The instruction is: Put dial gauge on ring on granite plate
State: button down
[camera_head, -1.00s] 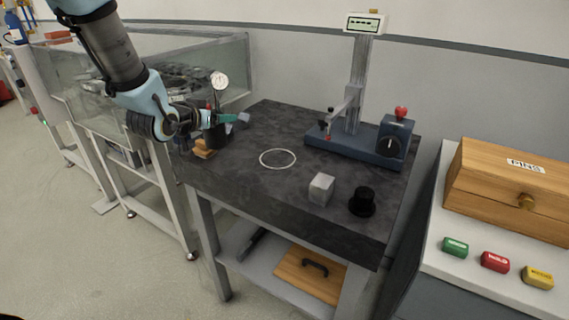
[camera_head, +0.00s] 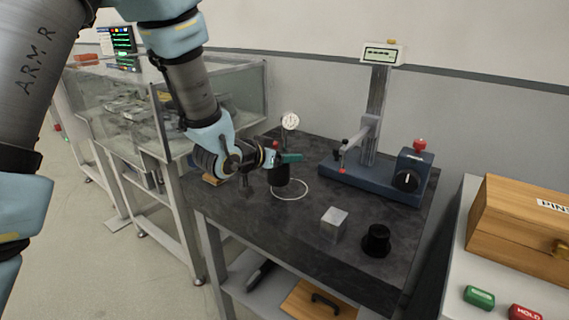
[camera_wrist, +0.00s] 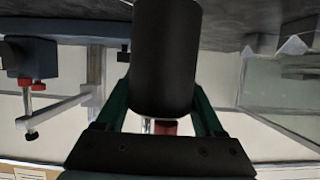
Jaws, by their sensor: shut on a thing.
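The dial gauge has a round white dial (camera_head: 290,120) and a black cylindrical base (camera_head: 279,175). My gripper (camera_head: 288,158), with green fingers, is shut on this base; in the wrist view the black cylinder (camera_wrist: 166,60) sits between both fingers. The gauge is upright. The white ring (camera_head: 302,194) lies on the dark granite plate (camera_head: 260,216). In the head view the base overlaps the ring's left back part and hides some of it. Whether the base touches the plate or hangs just above it, I cannot tell.
A blue measuring stand (camera_head: 365,180) with a column stands at the back right of the plate. A grey metal cube (camera_head: 334,224) and a black knobbed piece (camera_head: 376,241) are at the front right. A wooden block (camera_head: 211,180) is at the left edge, partly behind my arm.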

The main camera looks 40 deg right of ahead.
jog(key=shift+f, duration=1.35)
jog(key=shift+f, duration=0.15)
grip_release()
jog(key=shift+r, duration=0.25)
jog(key=b+v, duration=0.2)
jog(key=v, duration=1)
